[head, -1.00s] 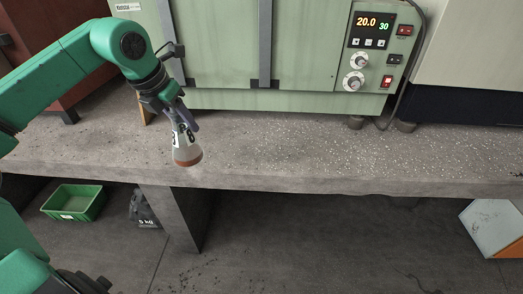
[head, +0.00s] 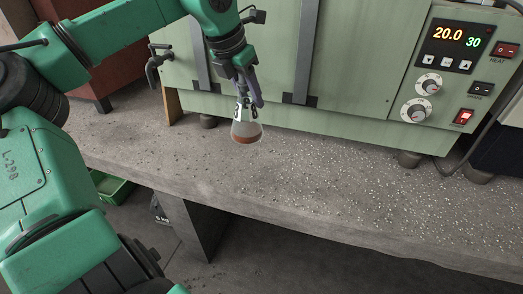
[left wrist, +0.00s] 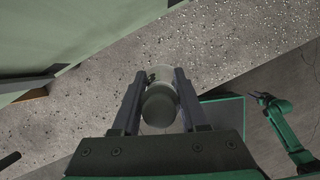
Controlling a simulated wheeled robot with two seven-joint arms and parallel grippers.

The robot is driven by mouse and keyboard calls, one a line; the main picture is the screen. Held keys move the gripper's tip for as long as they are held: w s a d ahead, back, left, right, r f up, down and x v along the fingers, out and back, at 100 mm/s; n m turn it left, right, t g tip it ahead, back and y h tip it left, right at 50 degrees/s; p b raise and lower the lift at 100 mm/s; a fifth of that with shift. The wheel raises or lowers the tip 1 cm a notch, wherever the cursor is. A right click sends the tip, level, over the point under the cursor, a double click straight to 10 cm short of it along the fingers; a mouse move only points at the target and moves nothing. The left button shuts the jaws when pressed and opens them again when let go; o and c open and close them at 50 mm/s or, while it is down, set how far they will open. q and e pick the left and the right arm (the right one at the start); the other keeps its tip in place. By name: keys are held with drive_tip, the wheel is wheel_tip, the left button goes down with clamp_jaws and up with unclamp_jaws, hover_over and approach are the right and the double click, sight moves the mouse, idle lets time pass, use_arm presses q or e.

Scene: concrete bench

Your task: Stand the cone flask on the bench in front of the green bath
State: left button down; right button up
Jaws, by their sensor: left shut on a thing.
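My left gripper (head: 247,92) is shut on the neck of the cone flask (head: 246,132). The flask is clear glass with dark marks and reddish-brown contents at its base. It hangs upright or nearly so in front of the pale green bath (head: 352,75). I cannot tell whether its base touches the concrete bench (head: 330,180). In the left wrist view, the flask (left wrist: 159,103) sits between the two fingers (left wrist: 155,95). My right gripper (left wrist: 263,99) shows small at the right of the left wrist view; its jaw state is unclear. It is outside the head view.
The bath has a lit panel (head: 457,45) with knobs and switches at its right. The bench top in front of it is bare, with its front edge towards me. A reddish-brown cabinet (head: 80,55) stands at the left. A green tray (head: 112,187) lies on the floor below.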

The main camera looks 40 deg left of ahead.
sight(239, 114)
use_arm(q)
wheel_tip(239, 114, down, 12)
drive_tip(key=b, duration=0.2)
drive_tip(key=shift+f, duration=0.15)
use_arm(e)
drive_tip(key=w+r, duration=0.1)
drive_tip(key=r, duration=0.1)
drive_tip(key=w+a+r, duration=0.1)
drive_tip(key=w+r, duration=0.1)
drive_tip(key=shift+w+a+r, duration=0.2)
use_arm(q)
drive_tip(key=shift+c, duration=2.2)
unclamp_jaws()
use_arm(e)
drive_tip(key=shift+r, duration=0.1)
use_arm(q)
drive_tip(key=p+v, duration=0.1)
drive_tip(key=v, duration=1.1)
use_arm(e)
drive_tip(key=f, duration=0.1)
drive_tip(key=s+f, duration=0.1)
drive_tip(key=d, duration=0.1)
drive_tip(key=shift+s+f, duration=0.25)
drive_tip(key=shift+f, duration=0.15)
